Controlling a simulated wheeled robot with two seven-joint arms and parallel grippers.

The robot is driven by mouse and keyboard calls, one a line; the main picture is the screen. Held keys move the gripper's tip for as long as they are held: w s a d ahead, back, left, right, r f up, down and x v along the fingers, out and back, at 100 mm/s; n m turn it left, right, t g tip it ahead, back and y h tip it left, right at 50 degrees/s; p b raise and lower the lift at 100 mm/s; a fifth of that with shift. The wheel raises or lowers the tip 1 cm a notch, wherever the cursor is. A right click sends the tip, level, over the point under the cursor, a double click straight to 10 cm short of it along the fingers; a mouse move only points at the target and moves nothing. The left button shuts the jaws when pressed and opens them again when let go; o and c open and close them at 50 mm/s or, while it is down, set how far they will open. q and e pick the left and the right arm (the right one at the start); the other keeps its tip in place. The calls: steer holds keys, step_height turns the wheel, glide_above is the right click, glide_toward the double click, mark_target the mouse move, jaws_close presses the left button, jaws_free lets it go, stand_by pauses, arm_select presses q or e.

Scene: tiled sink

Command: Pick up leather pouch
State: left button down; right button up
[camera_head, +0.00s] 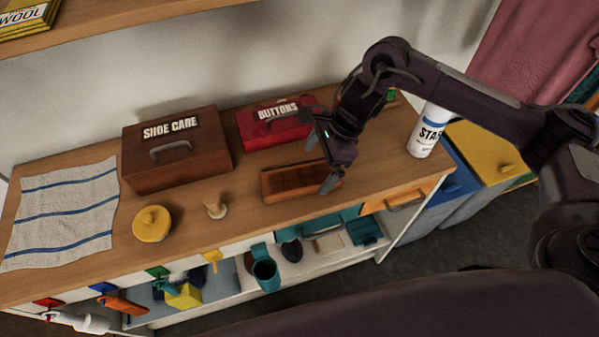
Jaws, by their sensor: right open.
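A flat brown rectangular item (288,182) lies on the wooden counter right of centre, in front of the red box. It may be the leather pouch, but I cannot tell for sure. My right gripper (312,152) is open and empty, just above and behind this item. One finger reaches down over its right end and hides part of it; the other finger is up by the red box. I cannot tell whether the lower finger touches the item. My left gripper is not in view.
A brown "SHOE CARE" box (180,165) and a red "BUTTONS" box (262,133) stand behind. A yellow lidded pot (151,225), a small wooden-handled object (214,207) and a striped cloth (65,215) lie left. A white spray can (424,138) stands right. The counter's front edge is close.

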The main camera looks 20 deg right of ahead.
mark_target(304, 175)
steer(key=shift+w+a+f+p, duration=0.2)
steer(key=shift+a+f+p, duration=0.55)
steer(key=shift+a+p, duration=0.1)
steer(key=shift+w+a+f, duration=0.15)
steer(key=shift+f, duration=0.25)
steer(key=shift+w+a+f, duration=0.1)
steer(key=shift+a+f, duration=0.05)
steer(key=shift+f, duration=0.25)
steer(key=shift+p+x, duration=0.35)
steer(key=shift+x, duration=0.5)
steer(key=c, duration=0.8)
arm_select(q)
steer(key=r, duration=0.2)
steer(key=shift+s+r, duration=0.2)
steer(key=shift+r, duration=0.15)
arm_select(e)
steer(key=shift+w, duration=0.1)
steer(key=c, duration=0.5)
